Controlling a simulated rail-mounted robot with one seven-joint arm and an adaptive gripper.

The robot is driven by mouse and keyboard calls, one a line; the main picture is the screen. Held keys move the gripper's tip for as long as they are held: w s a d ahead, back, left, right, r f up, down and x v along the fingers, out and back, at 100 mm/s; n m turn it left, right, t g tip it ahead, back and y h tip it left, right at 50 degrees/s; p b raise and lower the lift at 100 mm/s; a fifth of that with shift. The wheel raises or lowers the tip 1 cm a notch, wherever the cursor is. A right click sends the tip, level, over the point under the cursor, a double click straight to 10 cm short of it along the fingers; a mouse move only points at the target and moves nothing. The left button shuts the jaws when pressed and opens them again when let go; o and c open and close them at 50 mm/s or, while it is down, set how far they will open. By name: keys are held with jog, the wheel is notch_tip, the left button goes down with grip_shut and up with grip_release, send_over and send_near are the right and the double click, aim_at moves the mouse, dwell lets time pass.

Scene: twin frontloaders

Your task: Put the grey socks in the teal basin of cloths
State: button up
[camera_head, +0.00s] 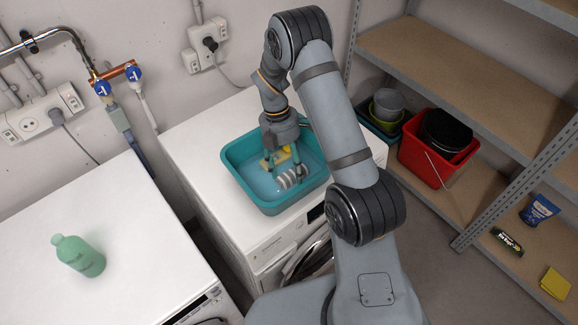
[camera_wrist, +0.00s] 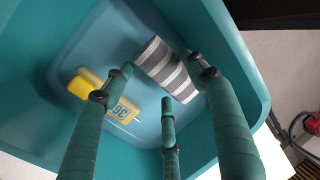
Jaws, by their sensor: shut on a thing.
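The grey socks (camera_head: 291,178) are a roll with grey and white stripes. They are inside the teal basin (camera_head: 240,174), low against its floor, and they also show in the wrist view (camera_wrist: 166,68). The basin stands on the right-hand white machine. My gripper (camera_head: 284,168) reaches down into the basin, its teal-wrapped fingers around the striped roll and shut on it. A yellow cloth-like piece (camera_wrist: 84,83) and a flat yellow piece with dark marks (camera_wrist: 121,110) lie on the basin floor beside the fingers. Whether the socks touch the floor is hard to tell.
A green bottle (camera_head: 80,256) stands on the left-hand white machine (camera_head: 130,235). A red bucket (camera_head: 421,162) with a black thing in it stands on the shelf unit at right, near nested bowls (camera_head: 388,107). Pipes and sockets line the wall behind.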

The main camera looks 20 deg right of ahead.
jog(key=shift+d, duration=0.1)
jog(key=shift+f+b, duration=0.45)
jog(key=shift+f, duration=0.25)
jog(key=o, duration=1.2)
jog(key=shift+r, duration=0.1)
jog(key=shift+r+p, duration=0.5)
jog(key=shift+r, duration=0.05)
jog(key=b+v, duration=0.1)
jog(key=v, duration=1.1)
